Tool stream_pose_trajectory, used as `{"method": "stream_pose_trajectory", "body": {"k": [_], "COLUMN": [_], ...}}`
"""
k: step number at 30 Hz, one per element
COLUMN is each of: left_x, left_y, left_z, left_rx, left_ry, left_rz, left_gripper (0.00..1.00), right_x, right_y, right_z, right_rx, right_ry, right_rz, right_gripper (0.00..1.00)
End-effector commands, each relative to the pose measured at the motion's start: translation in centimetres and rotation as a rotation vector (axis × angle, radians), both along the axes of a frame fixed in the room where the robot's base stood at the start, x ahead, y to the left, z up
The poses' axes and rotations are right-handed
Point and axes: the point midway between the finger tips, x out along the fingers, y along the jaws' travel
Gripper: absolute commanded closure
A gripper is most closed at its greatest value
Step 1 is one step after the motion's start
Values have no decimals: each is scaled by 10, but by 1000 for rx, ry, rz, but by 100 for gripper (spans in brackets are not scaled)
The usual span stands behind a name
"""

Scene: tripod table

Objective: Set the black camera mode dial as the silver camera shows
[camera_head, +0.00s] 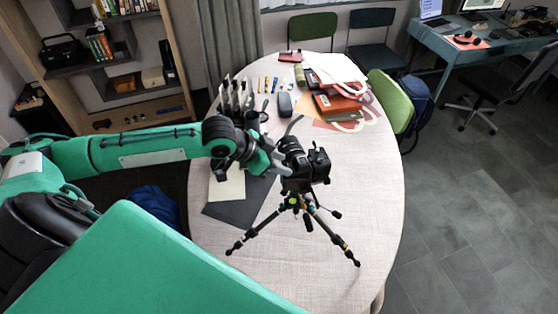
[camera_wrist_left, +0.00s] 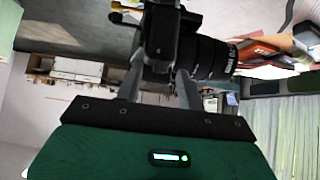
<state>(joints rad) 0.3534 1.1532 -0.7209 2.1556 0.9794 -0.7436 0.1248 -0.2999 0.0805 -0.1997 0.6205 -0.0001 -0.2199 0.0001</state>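A black camera (camera_head: 305,165) stands on a small tripod (camera_head: 297,204) on the round table, its lens pointing away from me in the head view. My left gripper (camera_head: 279,152) is at the left of the camera, close against it. In the left wrist view the black camera (camera_wrist_left: 212,58) fills the top middle, with its lens to the right. The two grey fingers of the left gripper (camera_wrist_left: 160,75) are apart, with a dark part of the camera between their tips. I cannot make out the dial or whether the fingers touch it. No silver camera is recognisable. My right gripper is out of view.
On the table (camera_head: 350,205), a dark mat (camera_head: 238,213) with a pale sheet lies left of the tripod. Red books (camera_head: 336,103) and papers lie at the back right, and small tools at the back. The table's right and front are clear. A shelf (camera_head: 105,110) stands behind the arm.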

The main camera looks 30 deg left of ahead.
Motion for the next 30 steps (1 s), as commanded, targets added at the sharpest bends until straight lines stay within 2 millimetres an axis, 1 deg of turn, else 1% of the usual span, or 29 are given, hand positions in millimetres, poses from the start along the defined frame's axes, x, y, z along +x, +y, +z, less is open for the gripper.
{"method": "stream_pose_trajectory", "body": {"k": [1,2,3,5,6,7,8,14,21,30], "left_x": [0,0,0,0,0,0,0,0,2,4], "left_y": [0,0,0,0,0,0,0,1,3,4], "left_z": [0,0,0,0,0,0,0,1,2,0], "left_rx": [0,0,0,0,0,0,0,0,0,0], "left_ry": [0,0,0,0,0,0,0,3,4,2], "left_rz": [0,0,0,0,0,0,0,-11,-115,-225], "left_gripper": [61,63,71,83,91,97,100,100,100,100], "right_x": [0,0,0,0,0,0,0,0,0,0], "right_y": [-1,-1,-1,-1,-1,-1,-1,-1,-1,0], "right_z": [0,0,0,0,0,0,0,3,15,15], "right_rx": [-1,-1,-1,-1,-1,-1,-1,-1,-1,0], "right_ry": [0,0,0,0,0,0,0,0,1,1], "right_rz": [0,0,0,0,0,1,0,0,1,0], "right_gripper": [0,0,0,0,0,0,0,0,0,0]}}
